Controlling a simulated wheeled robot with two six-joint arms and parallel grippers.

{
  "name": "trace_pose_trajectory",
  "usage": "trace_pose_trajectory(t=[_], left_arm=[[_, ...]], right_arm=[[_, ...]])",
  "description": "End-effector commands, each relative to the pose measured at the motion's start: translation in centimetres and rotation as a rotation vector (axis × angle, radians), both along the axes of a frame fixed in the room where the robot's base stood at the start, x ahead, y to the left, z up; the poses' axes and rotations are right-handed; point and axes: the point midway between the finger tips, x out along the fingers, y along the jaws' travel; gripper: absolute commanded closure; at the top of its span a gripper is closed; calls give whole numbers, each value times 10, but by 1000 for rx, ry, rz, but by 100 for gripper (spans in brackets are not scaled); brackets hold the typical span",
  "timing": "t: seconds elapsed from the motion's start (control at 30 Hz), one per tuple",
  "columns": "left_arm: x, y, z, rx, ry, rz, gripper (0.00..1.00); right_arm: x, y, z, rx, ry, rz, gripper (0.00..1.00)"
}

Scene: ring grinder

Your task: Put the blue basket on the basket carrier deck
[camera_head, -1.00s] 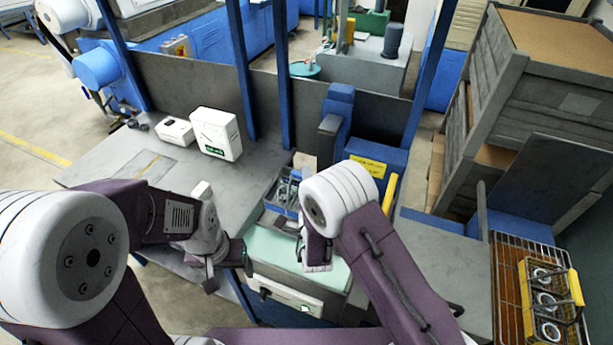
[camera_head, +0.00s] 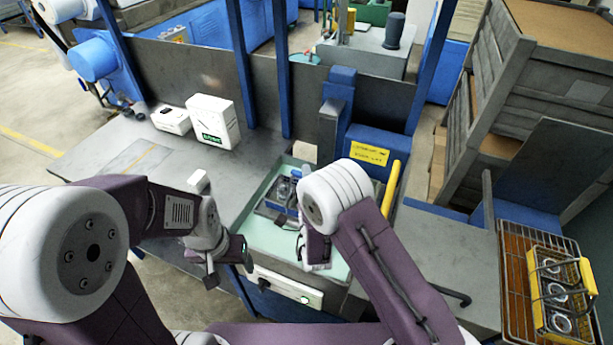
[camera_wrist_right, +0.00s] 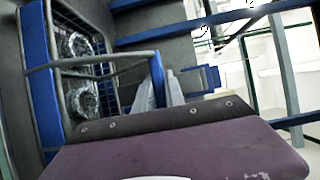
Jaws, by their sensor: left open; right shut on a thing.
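The blue basket (camera_head: 275,197) holds ring-shaped metal parts and is partly hidden by my right arm in the head view. It also shows at the left of the right wrist view, with its blue side (camera_wrist_right: 38,85) and wire handle. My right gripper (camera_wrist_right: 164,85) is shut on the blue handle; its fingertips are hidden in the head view. The basket is over the pale green worktop; I cannot tell whether it touches it. My left gripper (camera_head: 228,265) is open and empty, left of the worktop. A wire-rack deck (camera_head: 515,265) at the far right may be the carrier deck.
A basket with a yellow handle (camera_head: 588,285) stands on the wire rack. The pale green worktop (camera_head: 262,235) has a blue machine column (camera_head: 340,95) behind it. A grey table (camera_head: 110,165) holds white boxes (camera_head: 212,120). A grey surface (camera_head: 440,250) between worktop and rack is clear.

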Motion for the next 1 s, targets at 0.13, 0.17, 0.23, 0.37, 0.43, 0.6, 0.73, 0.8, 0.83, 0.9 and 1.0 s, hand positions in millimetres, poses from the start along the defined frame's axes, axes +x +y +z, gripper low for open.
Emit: trace_pose_trajectory(t=[0.13,0.17,0.23,0.37,0.43,0.6,0.73,0.8,0.83,0.9,1.0], left_arm=[[0,0,-3,0,0,0,28],[0,0,-4,0,0,0,28],[0,0,-5,0,0,0,28],[0,0,-7,0,0,0,28],[0,0,-8,0,0,0,28],[0,0,-9,0,0,0,28],[0,0,-9,0,0,0,28],[0,0,-9,0,0,0,28],[0,0,-9,0,0,0,28],[0,0,-9,0,0,0,28],[0,0,-12,0,0,0,28]], right_arm=[[0,0,-2,1,-5,0,100],[0,0,-3,1,-5,0,100],[0,0,-4,1,-5,0,100],[0,0,-6,1,-5,0,100],[0,0,-8,1,-5,0,100],[0,0,-8,1,-5,0,66],[0,0,-9,1,-3,0,60],[0,0,-9,1,-2,0,60],[0,0,-9,0,-2,0,60],[0,0,-11,-1,4,0,60],[-7,0,-12,-1,3,1,60]])
